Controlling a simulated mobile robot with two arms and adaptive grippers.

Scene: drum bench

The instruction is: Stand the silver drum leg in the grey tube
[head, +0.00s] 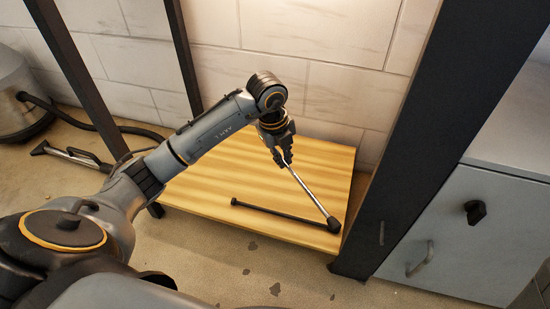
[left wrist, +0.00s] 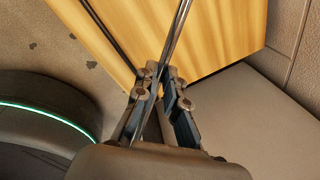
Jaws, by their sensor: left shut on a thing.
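The silver drum leg (head: 308,192) is a thin shiny rod with a black foot at its lower right end. My left gripper (head: 284,161) is shut on its upper part and holds it tilted over the wooden board. I cannot tell whether the foot touches the board. In the left wrist view the silver leg (left wrist: 177,36) runs between the fingers (left wrist: 163,82) of the left gripper. I make out no grey tube in either view. My right gripper is not in view.
A black rod (head: 275,212) lies on the low wooden board (head: 215,175), close to the silver leg. Dark uprights (head: 425,140) frame the board. A grey cabinet (head: 470,240) stands at the right. A vacuum cleaner (head: 18,95) with its hose lies on the floor at the left.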

